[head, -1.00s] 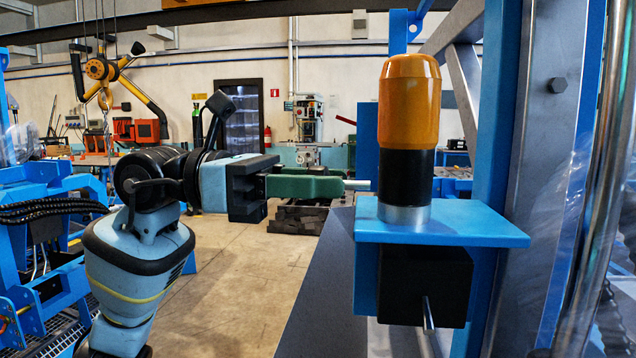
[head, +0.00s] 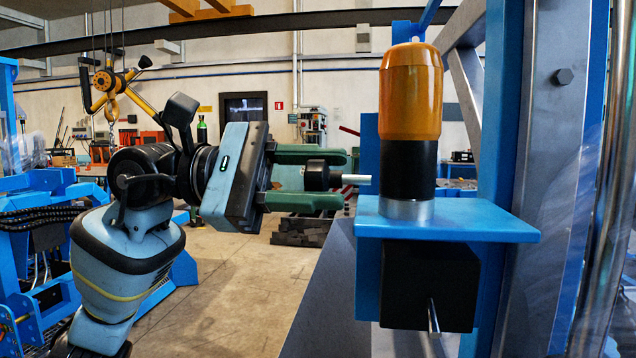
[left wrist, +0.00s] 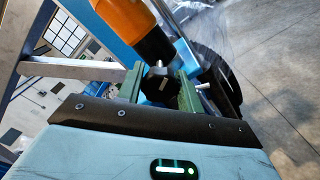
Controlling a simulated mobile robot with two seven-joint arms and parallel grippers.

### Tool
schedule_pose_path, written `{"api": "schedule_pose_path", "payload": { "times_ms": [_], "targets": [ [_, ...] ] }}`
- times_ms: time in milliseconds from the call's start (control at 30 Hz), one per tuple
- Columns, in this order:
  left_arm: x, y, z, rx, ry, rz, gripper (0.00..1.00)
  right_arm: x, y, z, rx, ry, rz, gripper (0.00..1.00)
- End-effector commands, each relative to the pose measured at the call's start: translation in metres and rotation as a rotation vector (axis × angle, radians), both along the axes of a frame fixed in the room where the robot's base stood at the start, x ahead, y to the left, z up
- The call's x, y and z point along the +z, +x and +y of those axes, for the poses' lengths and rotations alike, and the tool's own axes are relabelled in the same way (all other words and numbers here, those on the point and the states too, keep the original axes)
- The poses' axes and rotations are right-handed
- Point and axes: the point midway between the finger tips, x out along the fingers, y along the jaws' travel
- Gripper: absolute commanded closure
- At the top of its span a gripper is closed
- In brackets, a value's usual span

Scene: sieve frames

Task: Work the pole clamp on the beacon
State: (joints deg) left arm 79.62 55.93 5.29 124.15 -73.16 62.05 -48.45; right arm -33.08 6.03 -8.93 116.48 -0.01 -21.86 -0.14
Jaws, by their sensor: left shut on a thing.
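The beacon (head: 410,92) has an orange dome on a black body with a silver ring at its foot. It stands upright on a blue bracket (head: 450,226). My left gripper (head: 338,179), left of the beacon, has its two green fingers above and below a black knob (head: 316,175) and is shut on it. A pale metal stud (head: 352,180) runs from the knob towards the beacon's black body; whether they touch is unclear. In the left wrist view the knob (left wrist: 160,86) sits between the fingers, with the beacon (left wrist: 128,22) beyond. My right gripper is not in view.
A black block (head: 430,290) with a thin metal rod hangs under the bracket. A blue and grey steel post (head: 545,150) stands close on the right. The floor (head: 240,285) behind my left arm is open.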

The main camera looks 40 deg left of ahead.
Motion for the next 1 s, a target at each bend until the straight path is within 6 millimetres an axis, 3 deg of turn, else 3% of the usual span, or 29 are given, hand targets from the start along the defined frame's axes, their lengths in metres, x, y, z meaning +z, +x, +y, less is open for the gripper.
{"api": "schedule_pose_path", "payload": {
  "times_ms": [1000],
  "targets": [
    [-0.003, 0.0, 0.0, 0.0, 0.504, -0.823, 0.87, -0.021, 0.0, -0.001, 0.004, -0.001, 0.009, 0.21]
  ]
}}
